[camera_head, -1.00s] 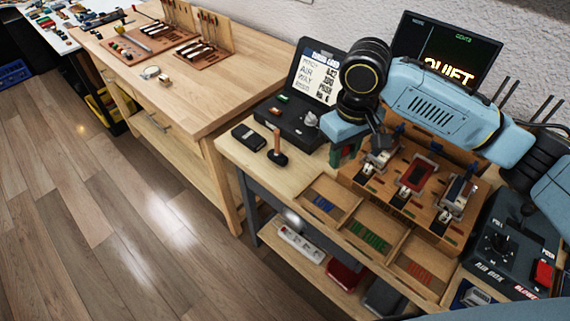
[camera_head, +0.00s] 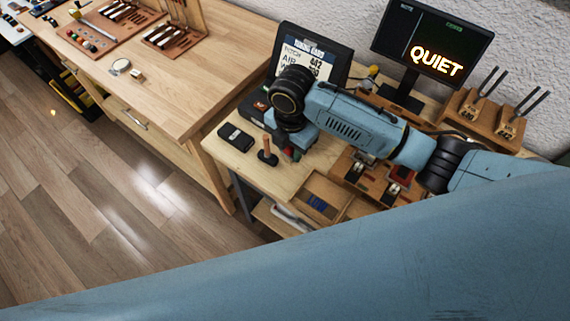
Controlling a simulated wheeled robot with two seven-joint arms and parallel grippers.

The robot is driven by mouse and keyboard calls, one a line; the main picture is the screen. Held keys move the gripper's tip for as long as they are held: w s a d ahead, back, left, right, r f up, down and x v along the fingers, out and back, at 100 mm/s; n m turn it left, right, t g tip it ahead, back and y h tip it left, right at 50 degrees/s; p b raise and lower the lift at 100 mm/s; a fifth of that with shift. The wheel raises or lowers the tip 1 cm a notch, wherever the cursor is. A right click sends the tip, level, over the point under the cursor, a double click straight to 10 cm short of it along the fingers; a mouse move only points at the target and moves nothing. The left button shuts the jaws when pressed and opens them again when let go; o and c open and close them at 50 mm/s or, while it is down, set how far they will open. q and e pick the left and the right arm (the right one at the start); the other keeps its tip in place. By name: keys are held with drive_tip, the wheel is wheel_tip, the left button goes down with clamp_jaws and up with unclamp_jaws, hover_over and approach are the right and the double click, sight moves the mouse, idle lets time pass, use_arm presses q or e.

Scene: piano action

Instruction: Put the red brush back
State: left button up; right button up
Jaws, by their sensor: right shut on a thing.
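My right gripper (camera_head: 291,149) points down over the near-left part of the small workbench, just right of an upright wooden handle on a dark foot (camera_head: 267,152). Its fingers are mostly hidden by my own wrist. A small red piece (camera_head: 290,152) shows at the fingertips, and I take it for the red brush, held in the shut gripper. Its bristles and full length cannot be made out. My left gripper is not in view.
A black case (camera_head: 236,137) lies at the bench's left edge. Behind my wrist stands a dark display box (camera_head: 312,52). The wooden action block (camera_head: 372,178) and an open compartment tray (camera_head: 323,190) are to the right. A large blue arm link of mine covers the foreground.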

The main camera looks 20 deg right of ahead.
sight(289, 176)
drive_tip(key=shift+a+f, duration=0.1)
drive_tip(key=shift+n, duration=0.3)
wheel_tip(289, 176, down, 10)
drive_tip(key=shift+b, duration=0.3)
drive_tip(key=shift+f, duration=0.1)
drive_tip(key=o, duration=1)
wheel_tip(289, 176, up, 12)
drive_tip(key=shift+r+p, duration=0.15)
drive_tip(key=shift+p, duration=0.35)
